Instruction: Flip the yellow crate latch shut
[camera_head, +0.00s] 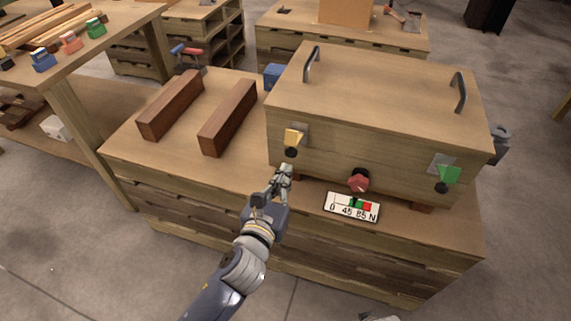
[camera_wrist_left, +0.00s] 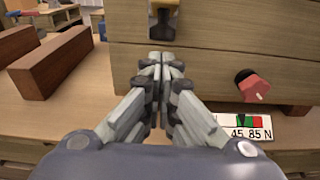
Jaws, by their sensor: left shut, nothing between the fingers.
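The wooden crate (camera_head: 340,130) stands on the workbench with its lid down. The yellow latch (camera_head: 292,136) is on the left of its front face, above a dark round catch. The latch also shows at the top of the left wrist view (camera_wrist_left: 163,6), partly cut off by the frame edge. My left gripper (camera_head: 284,170) is shut and empty, just below and in front of the yellow latch; the fingertips (camera_wrist_left: 161,58) appear close under it. I cannot tell whether they touch the crate. A green latch (camera_head: 448,174) is on the right of the same face. My right gripper is not clearly seen.
A red knob (camera_head: 358,181) sticks out of the crate front, above a white label plate (camera_head: 352,207) reading "0 45 85 N". Two brown wooden blocks (camera_head: 171,106) (camera_head: 229,118) lie left of the crate. Bench surface (camera_head: 180,161) in front of them is clear.

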